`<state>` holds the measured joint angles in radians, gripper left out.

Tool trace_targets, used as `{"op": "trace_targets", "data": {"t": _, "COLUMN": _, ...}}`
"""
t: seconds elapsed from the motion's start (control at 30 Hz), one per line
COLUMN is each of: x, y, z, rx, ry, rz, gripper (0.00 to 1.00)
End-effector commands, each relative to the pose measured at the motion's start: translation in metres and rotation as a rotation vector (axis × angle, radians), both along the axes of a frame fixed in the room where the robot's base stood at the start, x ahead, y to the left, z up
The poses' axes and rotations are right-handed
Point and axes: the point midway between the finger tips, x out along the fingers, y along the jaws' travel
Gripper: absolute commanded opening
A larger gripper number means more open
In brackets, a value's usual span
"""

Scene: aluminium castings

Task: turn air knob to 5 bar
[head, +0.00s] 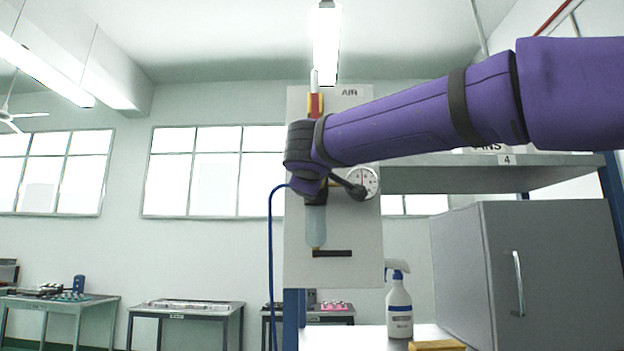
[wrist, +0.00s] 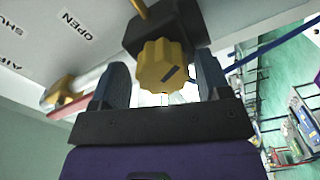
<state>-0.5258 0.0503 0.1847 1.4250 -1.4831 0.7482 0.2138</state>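The yellow fluted air knob (wrist: 163,66) with a dark pointer mark shows in the wrist view, below a black regulator body. My gripper (wrist: 161,78) is open, with one dark finger on each side of the knob; narrow gaps seem to show, and I cannot tell whether either finger touches it. In the head view my purple arm crosses in front of the panel and hides the knob. The round pressure gauge (head: 367,180) shows just right of my wrist, partly covered; its needle is too small to read.
The pale air panel (head: 345,232) carries a clear bowl and a blue hose (head: 271,250). A valve handle (wrist: 62,93) sits by OPEN and SHUT labels. A spray bottle (head: 399,305) and grey cabinet (head: 560,270) stand to the right. Tables stand at the back left.

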Motion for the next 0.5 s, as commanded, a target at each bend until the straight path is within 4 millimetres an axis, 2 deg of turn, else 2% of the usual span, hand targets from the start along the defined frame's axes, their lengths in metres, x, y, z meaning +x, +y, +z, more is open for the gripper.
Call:
{"op": "trace_targets", "data": {"t": 0.27, "x": -0.007, "y": 0.001, "z": -0.002, "rx": -0.001, "ry": 0.003, "rz": 0.001, "gripper": 0.70}}
{"op": "trace_targets", "data": {"t": 0.37, "x": -0.019, "y": 0.001, "z": -0.001, "rx": 0.000, "ry": 0.003, "rz": 0.001, "gripper": 0.70}}
{"op": "trace_targets", "data": {"t": 0.5, "x": -0.046, "y": 0.002, "z": -0.001, "rx": 0.000, "ry": 0.002, "rz": 0.002, "gripper": 0.70}}
